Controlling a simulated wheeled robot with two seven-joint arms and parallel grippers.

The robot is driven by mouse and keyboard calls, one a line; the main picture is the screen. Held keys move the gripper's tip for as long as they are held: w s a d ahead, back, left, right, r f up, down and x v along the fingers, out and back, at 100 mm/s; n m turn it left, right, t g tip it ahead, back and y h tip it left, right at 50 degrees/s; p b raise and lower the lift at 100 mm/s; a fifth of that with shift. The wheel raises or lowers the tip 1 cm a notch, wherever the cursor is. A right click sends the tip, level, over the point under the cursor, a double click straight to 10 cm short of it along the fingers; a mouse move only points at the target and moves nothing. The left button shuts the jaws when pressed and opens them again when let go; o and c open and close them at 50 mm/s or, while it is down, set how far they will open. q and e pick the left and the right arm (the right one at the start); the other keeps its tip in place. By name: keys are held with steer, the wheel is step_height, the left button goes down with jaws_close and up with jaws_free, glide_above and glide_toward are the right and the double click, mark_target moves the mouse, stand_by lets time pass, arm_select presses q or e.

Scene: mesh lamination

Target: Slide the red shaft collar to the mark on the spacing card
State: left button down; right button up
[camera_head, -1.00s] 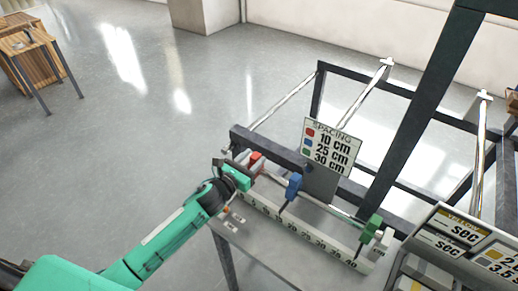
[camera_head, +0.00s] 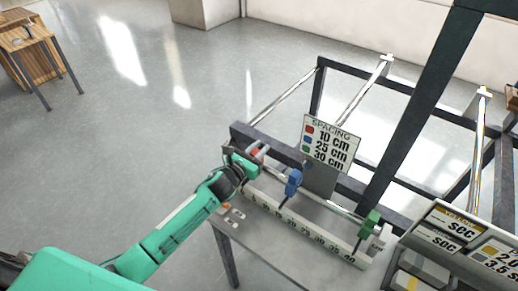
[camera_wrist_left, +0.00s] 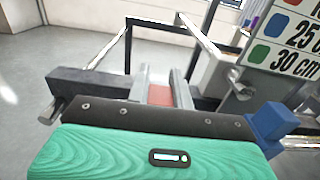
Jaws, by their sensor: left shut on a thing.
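The red shaft collar (camera_head: 256,152) is on the shaft near its left end, mostly hidden by my left gripper (camera_head: 259,151). In the left wrist view, the red collar (camera_wrist_left: 160,95) shows between the two grey fingers of the gripper (camera_wrist_left: 162,88), which is shut on it. The blue collar (camera_head: 293,183) sits further right on the shaft, and the green collar (camera_head: 370,222) is near the right end. The spacing card (camera_head: 331,145) stands behind the shaft and lists red 10 cm, blue 25 cm, green 30 cm. My right gripper is not in view.
A white numbered scale (camera_head: 310,232) runs in front of the shaft on a grey table (camera_head: 262,245). A dark beam lies behind the shaft. The blue collar stands close to the right of my gripper. Other signs (camera_head: 455,225) stand at the right.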

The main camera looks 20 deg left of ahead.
arm_select(q)
steer(key=s+d+b, duration=0.1)
steer(key=s+d, duration=0.2)
steer(key=d, duration=0.6)
steer(key=shift+s+d, duration=0.15)
steer(key=shift+s, duration=0.1)
steer(key=shift+d, duration=0.1)
steer(key=c, duration=1.2)
jaws_free()
steer(key=shift+d, duration=0.1)
steer(key=shift+c, duration=0.2)
steer(key=shift+s+f, duration=0.1)
steer(key=shift+s, duration=0.2)
steer(key=b+v, duration=0.3)
steer(key=v, duration=1)
steer(key=shift+b, duration=0.35)
steer(key=shift+s, duration=0.1)
